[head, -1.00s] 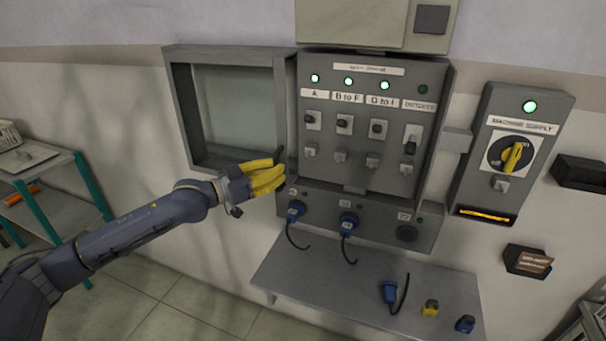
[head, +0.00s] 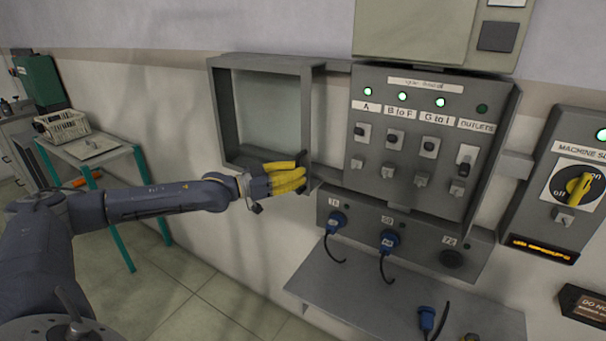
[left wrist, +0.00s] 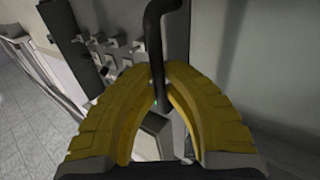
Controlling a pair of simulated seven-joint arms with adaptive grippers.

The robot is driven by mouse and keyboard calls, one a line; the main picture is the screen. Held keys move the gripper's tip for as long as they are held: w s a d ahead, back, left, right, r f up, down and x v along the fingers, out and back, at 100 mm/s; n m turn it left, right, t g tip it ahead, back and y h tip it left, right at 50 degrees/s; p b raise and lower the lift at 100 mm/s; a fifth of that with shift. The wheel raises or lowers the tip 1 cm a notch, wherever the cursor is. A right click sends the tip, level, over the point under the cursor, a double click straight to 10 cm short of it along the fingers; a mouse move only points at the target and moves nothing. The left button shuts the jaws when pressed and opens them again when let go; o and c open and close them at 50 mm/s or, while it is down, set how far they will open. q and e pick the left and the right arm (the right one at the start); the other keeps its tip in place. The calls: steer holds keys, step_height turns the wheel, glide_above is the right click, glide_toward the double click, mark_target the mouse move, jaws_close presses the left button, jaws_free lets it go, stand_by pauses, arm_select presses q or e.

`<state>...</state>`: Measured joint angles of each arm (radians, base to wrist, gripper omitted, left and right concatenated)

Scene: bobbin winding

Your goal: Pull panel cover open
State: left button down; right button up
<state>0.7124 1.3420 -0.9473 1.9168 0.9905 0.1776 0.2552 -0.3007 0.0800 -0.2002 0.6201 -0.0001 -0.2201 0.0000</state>
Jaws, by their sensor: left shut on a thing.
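The panel cover (head: 317,115), a grey frame around a pale clear window, stands swung out to the left of the grey switch panel (head: 434,82) in the head view. The panel's switches, green lamps and labels are uncovered. My left gripper (head: 302,178), with yellow fingers, is at the cover's lower right edge, shut on its dark handle. In the left wrist view, the black bent handle (left wrist: 158,50) rises between the yellow fingertips (left wrist: 160,85). The fingers hide part of the handle. My right gripper is not in view.
Below the panel are blue plugs (head: 389,240) with hanging cords and a grey shelf (head: 345,285). The machine supply box (head: 540,195) with a yellow rotary switch is at right. A teal-legged table (head: 110,155) with a basket stands at left. Floor between is clear.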

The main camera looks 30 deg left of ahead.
arm_select(q)
steer(key=c, duration=1.5)
jaws_free()
steer(key=shift+o, duration=0.2)
steer(key=shift+s, duration=0.1)
steer(key=v, duration=1.2)
